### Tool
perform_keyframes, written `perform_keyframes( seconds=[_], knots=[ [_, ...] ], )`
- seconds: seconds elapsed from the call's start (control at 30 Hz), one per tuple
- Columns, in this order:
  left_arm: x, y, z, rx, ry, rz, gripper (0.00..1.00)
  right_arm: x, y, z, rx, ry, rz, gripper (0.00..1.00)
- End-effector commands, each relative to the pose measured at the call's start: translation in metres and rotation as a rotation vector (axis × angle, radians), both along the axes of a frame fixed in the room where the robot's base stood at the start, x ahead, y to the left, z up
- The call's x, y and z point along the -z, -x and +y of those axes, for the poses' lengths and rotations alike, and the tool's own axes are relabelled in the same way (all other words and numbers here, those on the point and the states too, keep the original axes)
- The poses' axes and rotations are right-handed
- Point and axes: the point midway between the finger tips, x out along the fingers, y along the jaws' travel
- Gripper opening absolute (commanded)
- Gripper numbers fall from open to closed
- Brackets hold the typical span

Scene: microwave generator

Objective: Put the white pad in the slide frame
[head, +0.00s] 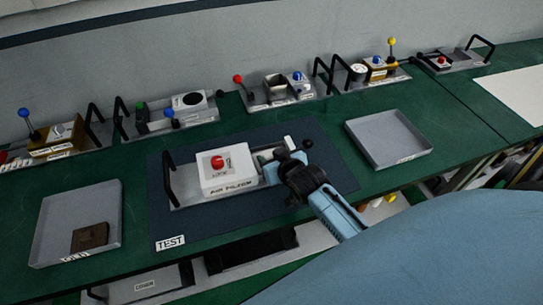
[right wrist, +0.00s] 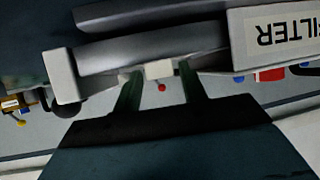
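A white box labelled AIR FILTER (head: 228,172), with a red button on top, sits on a grey base with a black handle at its left, on the dark TEST mat (head: 205,224). It also shows upside down in the right wrist view (right wrist: 272,38). Grey metal parts (right wrist: 150,28) lie beside it, with a white end block (right wrist: 64,78). My right gripper (head: 273,156) is at the box's right side. Its two dark green fingers (right wrist: 160,76) stand apart, with a small white block (right wrist: 160,68) between their tips. I cannot tell whether this is the white pad. My left gripper is out of view.
A grey tray (head: 48,212) at left holds a brown block (head: 90,236). An empty grey tray (head: 390,138) stands at right. Several devices with levers and black handles line the back, such as a red-lever unit (head: 275,88). Green tabletop around the trays is clear.

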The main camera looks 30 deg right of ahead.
Motion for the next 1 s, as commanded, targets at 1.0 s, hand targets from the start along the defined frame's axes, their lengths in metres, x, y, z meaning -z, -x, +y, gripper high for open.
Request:
perform_keyframes(
  seconds=[1.0],
  knots=[
    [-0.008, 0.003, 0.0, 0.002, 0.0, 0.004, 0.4, -0.052, 0.09, 0.007, 0.0, 0.0, 0.002, 0.52]
  ],
)
